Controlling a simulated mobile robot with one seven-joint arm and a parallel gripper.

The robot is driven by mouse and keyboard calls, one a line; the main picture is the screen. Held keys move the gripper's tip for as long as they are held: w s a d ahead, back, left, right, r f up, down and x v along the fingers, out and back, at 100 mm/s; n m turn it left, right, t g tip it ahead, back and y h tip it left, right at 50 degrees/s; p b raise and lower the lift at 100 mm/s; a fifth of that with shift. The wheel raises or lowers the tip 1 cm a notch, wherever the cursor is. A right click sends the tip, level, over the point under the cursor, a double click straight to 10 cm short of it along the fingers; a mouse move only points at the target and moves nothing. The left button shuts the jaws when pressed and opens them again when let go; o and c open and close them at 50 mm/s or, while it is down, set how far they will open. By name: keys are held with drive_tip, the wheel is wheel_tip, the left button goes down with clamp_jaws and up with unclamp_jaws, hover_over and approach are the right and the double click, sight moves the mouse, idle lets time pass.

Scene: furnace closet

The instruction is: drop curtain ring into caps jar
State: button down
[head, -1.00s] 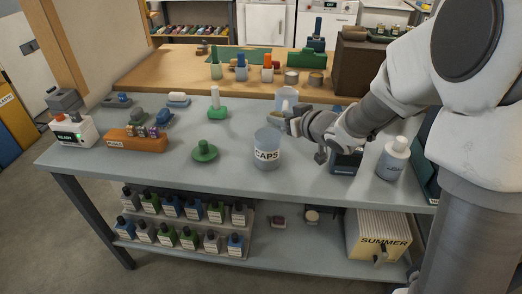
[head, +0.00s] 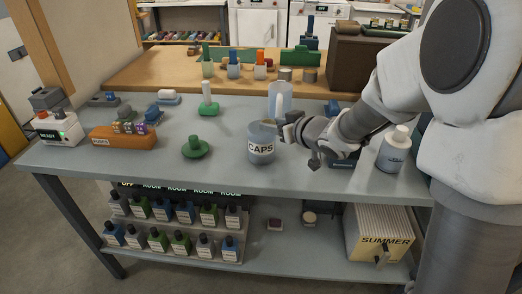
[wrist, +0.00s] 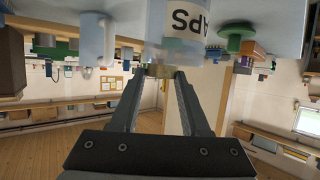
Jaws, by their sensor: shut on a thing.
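The caps jar (head: 261,151), a clear bluish jar with a white CAPS label, stands upright on the grey bench. It also shows upside down in the wrist view (wrist: 190,45), just beyond my fingertips. My gripper (head: 283,128) is at the jar's upper right, close to its rim. In the wrist view my gripper (wrist: 160,74) has its fingers converging on a small brassy thing, which looks like the curtain ring (wrist: 158,70). The ring is mostly hidden by the fingertips, and I cannot make it out in the head view. Whether it is over the jar's mouth is unclear.
A clear pitcher (head: 280,92) stands behind the jar. A green knobbed disc (head: 195,149) is to its left, and a white bottle (head: 394,149) to the right. An orange holder (head: 122,138) sits farther left. The bench front before the jar is clear.

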drive_tip(key=shift+c, duration=1.5)
unclamp_jaws()
drive_tip(key=p+v, duration=0.5)
drive_tip(key=v, duration=1.2)
drive_tip(key=shift+s+d, duration=0.2)
